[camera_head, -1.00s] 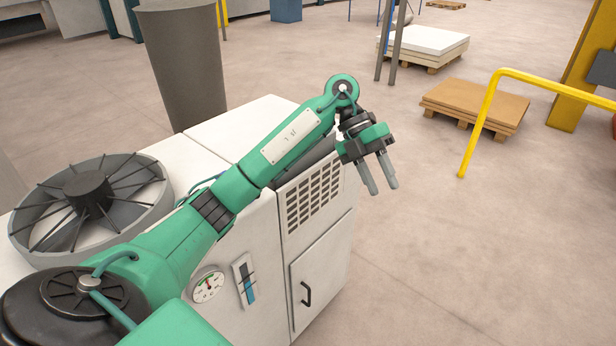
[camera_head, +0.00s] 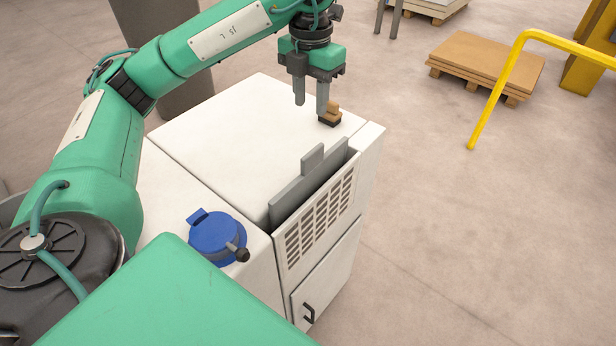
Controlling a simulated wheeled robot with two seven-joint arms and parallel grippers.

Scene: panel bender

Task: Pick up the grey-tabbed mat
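A grey upright panel with a raised grey tab (camera_head: 312,158), which looks like the grey-tabbed mat (camera_head: 298,194), stands on edge in a slot along the front of the white cabinet's top. Its lower part is hidden in the slot. My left gripper (camera_head: 311,107) points down over the cabinet top, beyond the tab. Its two fingers are apart with nothing seen between them. The right finger overlaps the edge of a small tan-knobbed block (camera_head: 333,108) in the picture; I cannot tell if they touch. My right gripper is out of view.
The white cabinet (camera_head: 225,125) has a mostly clear top. A blue-lidded cap (camera_head: 217,235) with a black knob sits on its nearer section. A yellow rail (camera_head: 497,92) and a pallet of brown boards (camera_head: 487,60) stand on the floor to the right.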

